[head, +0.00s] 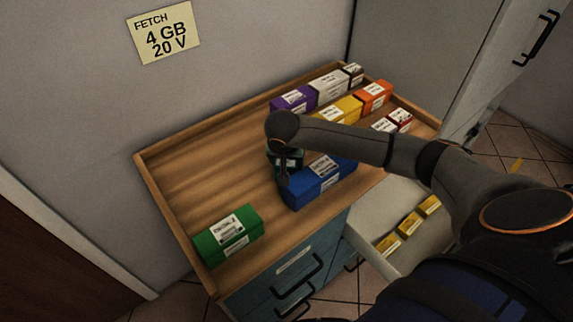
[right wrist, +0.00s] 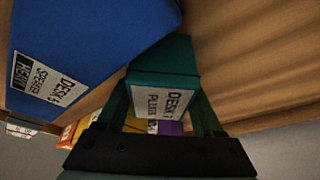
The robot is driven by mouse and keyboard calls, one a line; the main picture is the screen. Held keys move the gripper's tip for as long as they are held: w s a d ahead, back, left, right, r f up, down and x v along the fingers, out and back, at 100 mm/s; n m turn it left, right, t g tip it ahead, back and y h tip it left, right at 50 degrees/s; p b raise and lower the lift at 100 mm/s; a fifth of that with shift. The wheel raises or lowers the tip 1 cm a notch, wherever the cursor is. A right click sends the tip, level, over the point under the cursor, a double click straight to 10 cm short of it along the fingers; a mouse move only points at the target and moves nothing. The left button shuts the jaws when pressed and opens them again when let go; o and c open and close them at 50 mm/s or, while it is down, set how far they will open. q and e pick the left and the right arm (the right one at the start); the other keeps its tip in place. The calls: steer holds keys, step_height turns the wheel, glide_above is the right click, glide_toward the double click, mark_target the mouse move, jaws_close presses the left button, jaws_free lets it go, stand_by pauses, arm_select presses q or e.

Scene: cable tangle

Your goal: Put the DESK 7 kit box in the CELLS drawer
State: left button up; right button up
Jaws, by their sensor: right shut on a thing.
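The teal DESK 7 kit box (right wrist: 165,62) has a white label and sits between the two fingers of my right gripper (right wrist: 160,105). The gripper is shut on it. In the head view the box (head: 292,158) shows partly behind my right gripper (head: 283,172), beside the blue box; whether it touches the wood is unclear. An open pale drawer (head: 376,207) juts out at the cabinet's right, with several small yellow boxes (head: 409,224) inside. Its front is hidden by my right arm, so I cannot read its name. My left gripper is out of view.
The blue DESK 5 box (head: 320,182), marked heavy, stands close beside the teal box. A green box (head: 228,234) is at the front left. Purple (head: 293,99), yellow (head: 341,110) and orange (head: 373,96) boxes stand at the back. The rimmed top's left side is clear.

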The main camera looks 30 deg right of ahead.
jaws_close()
steer(key=shift+r, duration=0.1)
steer(key=shift+w+r, duration=0.1)
steer(key=shift+r, duration=0.5)
steer(key=a+r, duration=0.1)
steer(key=r, duration=0.1)
steer(key=a+r+b, duration=0.1)
steer(key=a+r, duration=0.1)
steer(key=s+a+r, duration=0.1)
steer(key=r, duration=0.1)
steer(key=shift+a+r+b, duration=0.15)
steer(key=shift+r+b, duration=0.15)
steer(key=shift+r, duration=0.1)
steer(key=s+a+r+b, duration=0.1)
steer(key=a+r, duration=0.1)
steer(key=a, duration=0.3)
steer(key=s+a+r, duration=0.2)
steer(key=a+r, duration=0.1)
steer(key=a, duration=0.1)
steer(key=s+d+f+n+t+y, duration=0.1)
steer(key=s+d+n+y, duration=0.1)
steer(key=s+n, duration=0.5)
steer(key=shift+s+d+f+n+y, duration=0.25)
steer(key=shift+d+n+y, duration=0.1)
steer(key=shift+n+y, duration=0.2)
